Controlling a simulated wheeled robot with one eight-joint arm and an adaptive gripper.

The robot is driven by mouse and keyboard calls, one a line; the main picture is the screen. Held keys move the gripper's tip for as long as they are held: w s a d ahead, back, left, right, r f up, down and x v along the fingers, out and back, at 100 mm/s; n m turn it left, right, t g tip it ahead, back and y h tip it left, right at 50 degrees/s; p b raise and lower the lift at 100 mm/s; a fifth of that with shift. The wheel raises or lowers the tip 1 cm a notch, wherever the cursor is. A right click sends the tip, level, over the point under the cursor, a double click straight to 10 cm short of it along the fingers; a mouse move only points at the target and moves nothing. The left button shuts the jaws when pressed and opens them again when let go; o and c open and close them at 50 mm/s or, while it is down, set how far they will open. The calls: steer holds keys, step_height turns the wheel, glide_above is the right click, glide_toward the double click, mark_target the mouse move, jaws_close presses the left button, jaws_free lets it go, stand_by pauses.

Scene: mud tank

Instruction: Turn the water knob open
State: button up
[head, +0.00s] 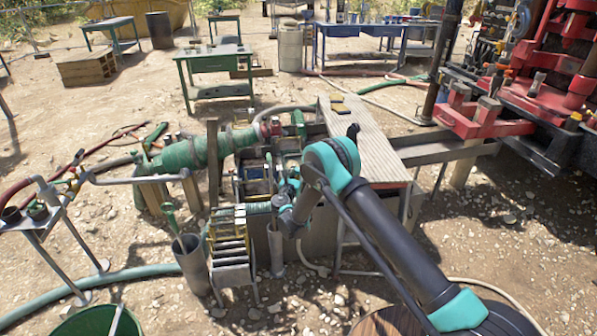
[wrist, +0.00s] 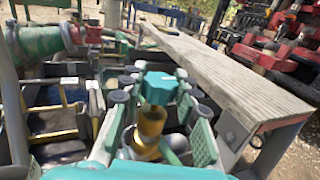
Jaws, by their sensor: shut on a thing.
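My gripper (head: 284,190) reaches down at the near end of the mud tank, beside the wooden plank. In the wrist view its two fingers (wrist: 156,92) stand on either side of a blue-green, blocky knob (wrist: 158,86) and are closed on it. I take this as the water knob. A yellow cylindrical piece (wrist: 151,124) shows between the fingers, nearer the camera. The fingers hide the sides of the knob, so its turn angle cannot be told. In the head view my arm and gripper hide the knob.
A wooden plank (head: 362,135) runs along the tank's right side, close to my gripper. A green pump (head: 195,153) and pipes are at the left. A red rig (head: 535,100) is at the right.

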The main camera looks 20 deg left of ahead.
steer(key=shift+c, duration=0.5)
steer(key=shift+d+n+y, duration=0.1)
steer(key=shift+n+y, duration=0.3)
steer(key=shift+y, duration=0.3)
steer(key=n+y, duration=0.1)
steer(key=y, duration=0.1)
steer(key=n+g+y, duration=0.1)
steer(key=y, duration=0.1)
steer(key=shift+n+g, duration=0.3)
steer(key=shift+n, duration=0.1)
steer(key=n+g+y, duration=0.5)
steer(key=y, duration=0.2)
steer(key=shift+n, duration=0.3)
steer(key=n+g+y, duration=0.1)
steer(key=n+g, duration=0.1)
steer(key=g, duration=0.1)
steer(key=n+g+y, duration=0.2)
steer(key=g, duration=0.1)
steer(key=n+g, duration=0.2)
steer(key=g, duration=0.1)
steer(key=n+g, duration=0.2)
steer(key=g, duration=0.1)
steer(key=shift+s+g+y, duration=0.1)
steer(key=shift+g+y, duration=0.2)
steer(key=shift+y, duration=0.1)
steer(key=shift+n+g, duration=0.5)
steer(key=o, duration=1.2)
